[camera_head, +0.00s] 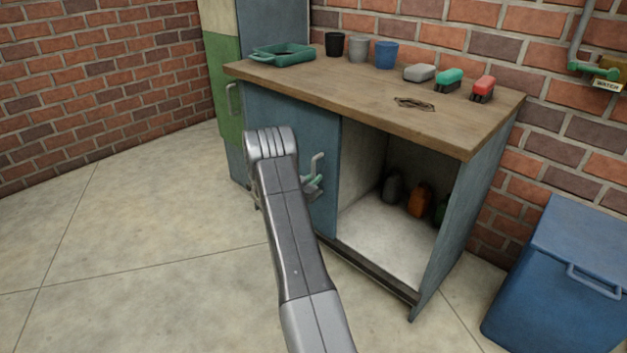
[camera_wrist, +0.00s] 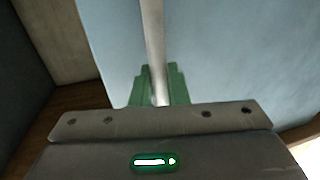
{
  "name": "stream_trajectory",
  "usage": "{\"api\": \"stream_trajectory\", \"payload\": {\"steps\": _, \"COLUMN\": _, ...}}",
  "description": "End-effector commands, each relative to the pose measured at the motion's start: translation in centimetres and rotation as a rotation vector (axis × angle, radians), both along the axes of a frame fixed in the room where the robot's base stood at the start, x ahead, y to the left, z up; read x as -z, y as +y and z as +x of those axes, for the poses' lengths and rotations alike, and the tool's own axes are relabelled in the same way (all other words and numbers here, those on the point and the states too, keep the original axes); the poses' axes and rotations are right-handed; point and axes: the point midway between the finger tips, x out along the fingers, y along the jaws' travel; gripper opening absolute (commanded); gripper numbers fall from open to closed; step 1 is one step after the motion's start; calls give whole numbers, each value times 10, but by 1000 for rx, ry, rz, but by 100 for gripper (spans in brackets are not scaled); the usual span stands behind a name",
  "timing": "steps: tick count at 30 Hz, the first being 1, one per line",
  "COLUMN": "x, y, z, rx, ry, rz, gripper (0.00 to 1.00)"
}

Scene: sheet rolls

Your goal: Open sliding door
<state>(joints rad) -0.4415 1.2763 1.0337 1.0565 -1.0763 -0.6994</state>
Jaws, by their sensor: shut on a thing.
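The blue sliding door (camera_head: 325,205) covers the left half of the workbench cabinet. The right half is open and shows a pale interior (camera_head: 390,225). A grey bar handle (camera_head: 318,162) stands upright on the door near its right edge. My gripper (camera_head: 312,184) is at the handle, partly hidden behind my arm in the head view. In the wrist view, the green fingers (camera_wrist: 157,88) are shut on the handle (camera_wrist: 153,40), with the blue door panel (camera_wrist: 220,60) close behind.
The wooden top (camera_head: 370,90) carries a green tray (camera_head: 282,54), cups (camera_head: 357,48) and brushes (camera_head: 449,80). Several bottles (camera_head: 417,198) stand inside the cabinet. A blue bin (camera_head: 570,275) stands at the right, and a green and blue locker (camera_head: 222,75) at the left. Floor at left is clear.

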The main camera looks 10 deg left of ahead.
Motion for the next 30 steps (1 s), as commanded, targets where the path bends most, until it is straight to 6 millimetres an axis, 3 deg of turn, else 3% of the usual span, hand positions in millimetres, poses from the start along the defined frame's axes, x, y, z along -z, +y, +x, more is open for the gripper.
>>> {"api": "stream_trajectory", "payload": {"steps": 1, "x": 0, "y": 0, "z": 0, "rx": 0, "ry": 0, "rz": 0, "gripper": 0}}
{"api": "stream_trajectory", "payload": {"steps": 2, "x": 0, "y": 0, "z": 0, "rx": 0, "ry": 0, "rz": 0, "gripper": 16}}
{"api": "stream_trajectory", "payload": {"steps": 5, "x": 0, "y": 0, "z": 0, "rx": 0, "ry": 0, "rz": 0, "gripper": 33}}
{"api": "stream_trajectory", "payload": {"steps": 17, "x": -1, "y": 5, "z": -9, "rx": -2, "ry": 2, "rz": 1, "gripper": 33}}
{"api": "stream_trajectory", "payload": {"steps": 30, "x": -2, "y": 44, "z": -94, "rx": -3, "ry": 3, "rz": -1, "gripper": 33}}
